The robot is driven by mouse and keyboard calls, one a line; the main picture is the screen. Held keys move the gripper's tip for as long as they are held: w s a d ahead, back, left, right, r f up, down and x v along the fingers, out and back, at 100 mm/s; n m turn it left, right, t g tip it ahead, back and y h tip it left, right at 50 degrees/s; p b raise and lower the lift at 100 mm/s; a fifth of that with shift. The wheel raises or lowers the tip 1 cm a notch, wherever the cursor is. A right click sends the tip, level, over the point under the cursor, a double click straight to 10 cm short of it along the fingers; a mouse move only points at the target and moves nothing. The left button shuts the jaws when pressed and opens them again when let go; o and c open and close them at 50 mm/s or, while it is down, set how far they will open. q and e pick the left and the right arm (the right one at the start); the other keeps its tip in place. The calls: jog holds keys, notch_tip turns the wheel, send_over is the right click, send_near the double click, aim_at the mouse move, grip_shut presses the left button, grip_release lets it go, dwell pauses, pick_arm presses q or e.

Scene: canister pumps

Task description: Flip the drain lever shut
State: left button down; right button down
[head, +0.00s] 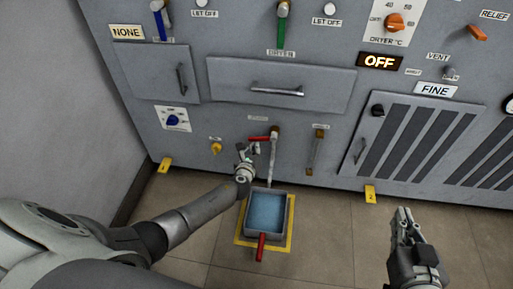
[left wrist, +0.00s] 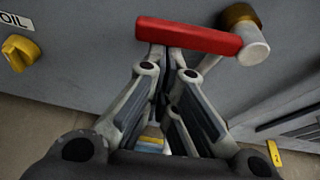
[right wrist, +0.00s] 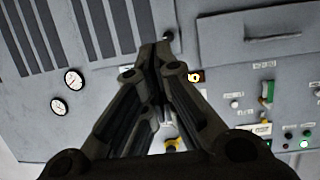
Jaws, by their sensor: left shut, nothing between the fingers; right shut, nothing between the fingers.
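The drain lever (head: 259,138) is a red bar that sticks out to the left, roughly level, from a brass and pale fitting at the top of the drain pipe (head: 271,165). In the left wrist view the red lever (left wrist: 188,37) crosses just beyond my fingertips. My left gripper (head: 251,151) is shut and empty, just below the lever; its tips (left wrist: 168,54) look very close to the bar, and I cannot tell whether they touch. My right gripper (head: 402,213) is shut and empty, over the floor at the right, away from the panel.
A grey tray (head: 290,216) of blue liquid with a red handle (head: 261,247) stands on the floor under the pipe, inside a yellow outline. A yellow knob (head: 216,148) is left of the lever and a sight gauge (head: 317,150) right of it. Floor between tray and right gripper is clear.

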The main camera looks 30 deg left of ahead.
pick_arm(q)
jog(key=shift+a+r+m+y+p, duration=0.25)
jog(key=shift+r+m+p, duration=0.2)
jog(key=shift+p, duration=0.25)
jog(key=shift+a+r+m+y+p, duration=0.1)
jog(key=shift+r+m+y+p, duration=0.3)
jog(key=shift+p, duration=0.3)
pick_arm(e)
jog(key=s+d+f+g+h, duration=0.2)
jog(key=s+d+f+g, duration=0.2)
jog(key=s+f+g, duration=0.4)
jog(key=shift+s+d+f+m, duration=0.25)
jog(key=shift+s+f, duration=0.75)
jog(key=shift+s, duration=0.7)
pick_arm(q)
jog(key=shift+f, duration=0.1)
